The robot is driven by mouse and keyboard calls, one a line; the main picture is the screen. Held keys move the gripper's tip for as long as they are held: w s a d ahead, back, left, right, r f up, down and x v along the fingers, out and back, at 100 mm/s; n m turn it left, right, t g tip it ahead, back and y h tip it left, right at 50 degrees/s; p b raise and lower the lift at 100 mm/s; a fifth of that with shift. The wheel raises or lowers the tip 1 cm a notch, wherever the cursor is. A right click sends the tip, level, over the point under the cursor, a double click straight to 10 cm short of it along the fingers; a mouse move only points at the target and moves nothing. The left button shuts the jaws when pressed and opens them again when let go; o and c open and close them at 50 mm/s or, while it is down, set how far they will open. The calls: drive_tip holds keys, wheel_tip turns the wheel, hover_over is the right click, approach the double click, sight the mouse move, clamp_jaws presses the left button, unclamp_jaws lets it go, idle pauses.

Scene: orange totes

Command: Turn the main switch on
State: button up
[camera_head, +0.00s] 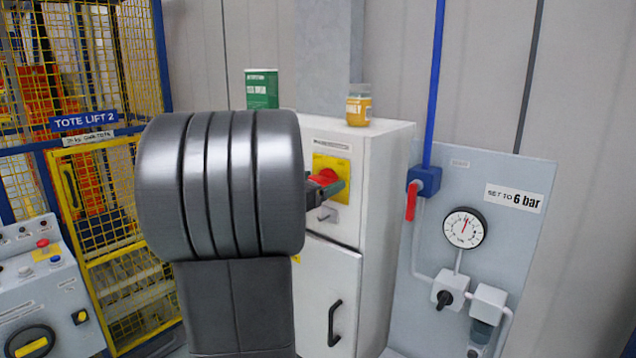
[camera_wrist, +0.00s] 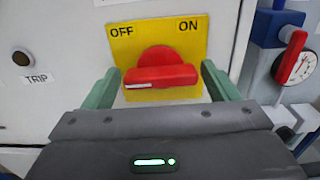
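The main switch is a red rotary handle (camera_wrist: 160,76) on a yellow plate (camera_wrist: 192,42) marked OFF at upper left and ON at upper right. In the wrist view the handle lies about level, its white mark at the left end. My gripper (camera_wrist: 160,88) is open, with one green finger on each side of the handle and a gap visible at both ends. In the head view the red handle (camera_head: 326,177) shows on the white cabinet, and my gripper (camera_head: 335,188) is in front of it. My arm hides the left part of the cabinet.
A green container (camera_head: 262,89) and a yellow jar (camera_head: 359,105) stand on the white cabinet (camera_head: 385,190). To the right are a red-handled valve (camera_head: 411,201) and a gauge (camera_head: 463,228). A TRIP lamp (camera_wrist: 21,58) is left of the plate. A yellow cage (camera_head: 110,200) stands left.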

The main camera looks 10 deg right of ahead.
drive_tip(key=c, duration=0.6)
drive_tip(key=shift+c, duration=0.2)
drive_tip(key=shift+f+m+b, duration=0.15)
drive_tip(key=shift+m+b, duration=0.15)
drive_tip(key=shift+b, duration=0.35)
drive_tip(key=m+b, duration=0.1)
drive_tip(key=b, duration=0.1)
drive_tip(key=m+b, duration=0.1)
drive_tip(key=b, duration=0.2)
drive_tip(key=shift+f, duration=0.25)
drive_tip(key=m+b, duration=0.4)
drive_tip(key=b, duration=0.2)
drive_tip(key=shift+s, duration=0.1)
drive_tip(key=m+b, duration=1.1)
drive_tip(key=b, duration=0.2)
drive_tip(key=shift+d+r+b, duration=0.1)
drive_tip(key=shift+b, duration=0.25)
drive_tip(key=shift+m, duration=0.3)
